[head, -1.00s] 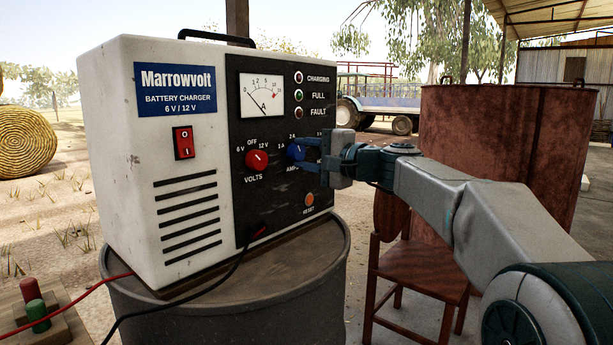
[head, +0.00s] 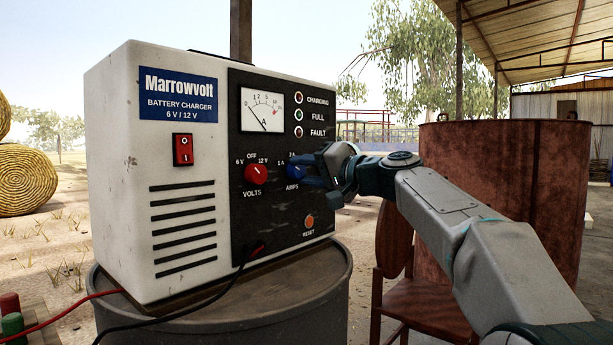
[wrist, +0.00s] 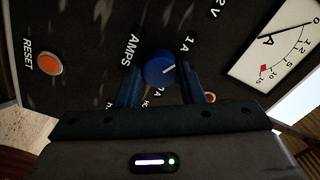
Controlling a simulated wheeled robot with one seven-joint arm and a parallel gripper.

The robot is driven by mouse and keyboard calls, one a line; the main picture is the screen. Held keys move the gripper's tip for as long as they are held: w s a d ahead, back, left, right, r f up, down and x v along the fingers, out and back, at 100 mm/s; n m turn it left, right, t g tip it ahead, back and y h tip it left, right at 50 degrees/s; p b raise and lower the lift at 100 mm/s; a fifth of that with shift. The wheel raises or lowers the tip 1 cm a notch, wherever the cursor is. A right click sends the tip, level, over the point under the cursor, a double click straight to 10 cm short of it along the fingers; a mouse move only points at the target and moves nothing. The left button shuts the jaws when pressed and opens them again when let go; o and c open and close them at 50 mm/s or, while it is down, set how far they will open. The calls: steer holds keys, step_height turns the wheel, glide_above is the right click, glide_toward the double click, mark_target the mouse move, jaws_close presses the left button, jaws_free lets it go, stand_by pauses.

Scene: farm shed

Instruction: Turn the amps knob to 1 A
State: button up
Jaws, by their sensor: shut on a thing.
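The amps knob (wrist: 158,67) is a round blue dial on the black front panel of the Marrowvolt battery charger (head: 160,200). It also shows in the head view (head: 296,172), partly covered. My gripper (wrist: 161,80) has one finger on each side of the knob and is shut on it; the head view shows it (head: 304,172) reaching in from the right. In the wrist view the knob's white pointer line aims between the "1 A" label (wrist: 190,43) and the partly hidden "2 A" label. Other amps labels are mostly covered by the fingers.
The red volts knob (head: 256,174) is just left of the amps knob. The orange reset button (head: 309,221) is below. The meter (head: 262,110) is above. The charger stands on a drum (head: 250,300). A wooden chair (head: 415,300) and a rusty tank (head: 475,180) stand at right.

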stand_by(0.3)
steer(key=o, duration=1)
steer(key=v, duration=1.3)
steer(key=shift+s+d, duration=0.25)
steer(key=shift+d, duration=0.05)
steer(key=shift+p, duration=0.4)
